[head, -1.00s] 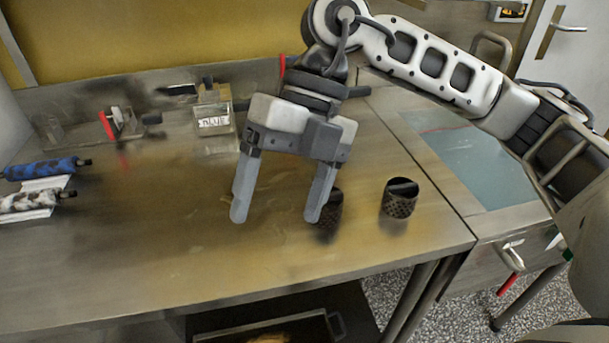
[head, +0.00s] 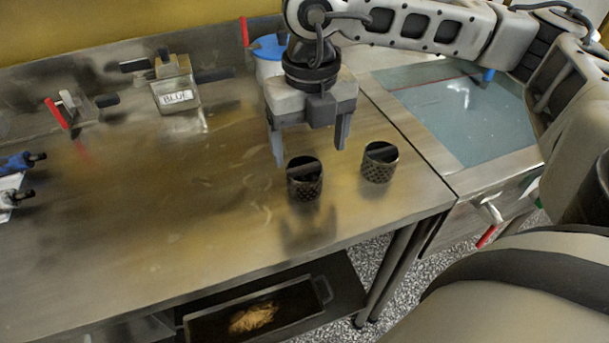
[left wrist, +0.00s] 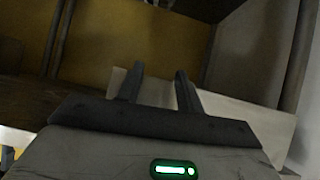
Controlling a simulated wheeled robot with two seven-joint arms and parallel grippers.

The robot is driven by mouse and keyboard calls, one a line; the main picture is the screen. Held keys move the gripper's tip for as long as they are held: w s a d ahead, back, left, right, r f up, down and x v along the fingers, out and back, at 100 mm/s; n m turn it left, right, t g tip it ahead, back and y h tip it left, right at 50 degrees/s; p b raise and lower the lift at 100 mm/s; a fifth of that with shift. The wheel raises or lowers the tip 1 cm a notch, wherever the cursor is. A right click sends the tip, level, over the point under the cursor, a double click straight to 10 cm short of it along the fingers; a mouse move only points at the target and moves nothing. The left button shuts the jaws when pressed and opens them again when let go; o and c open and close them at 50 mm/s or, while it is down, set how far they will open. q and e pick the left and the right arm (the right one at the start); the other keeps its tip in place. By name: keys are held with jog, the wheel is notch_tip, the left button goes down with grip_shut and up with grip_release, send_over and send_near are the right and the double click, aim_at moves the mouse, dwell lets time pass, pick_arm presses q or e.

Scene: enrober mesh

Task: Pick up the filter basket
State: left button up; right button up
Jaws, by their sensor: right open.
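Two dark mesh cup-shaped baskets stand upright on the steel table; I cannot tell which is meant by the filter basket. The nearer-left basket (head: 304,180) has a dark bar across its open top. The right basket (head: 379,163) looks alike. My right gripper (head: 310,156) is open, fingers pointing down, just behind and above the left basket. Nothing shows between its fingers, and I cannot tell whether a finger touches that basket. My left gripper (left wrist: 157,92) shows only in the left wrist view, with its fingers apart and empty, away from the baskets.
A blue-lidded container (head: 268,62) stands behind my right gripper. A box labelled BLUE (head: 176,90) is at the back left. A tray (head: 258,312) lies on the lower shelf.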

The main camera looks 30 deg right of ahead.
aim_at(305, 165)
jog(key=shift+w+a+f+p, duration=0.1)
jog(key=shift+a+f+p, duration=0.1)
jog(key=shift+f, duration=1.15)
jog(key=shift+w+a+f+p, duration=0.1)
jog(key=shift+a+f+p, duration=0.1)
jog(key=shift+f, duration=1.1)
jog(key=c, duration=1.1)
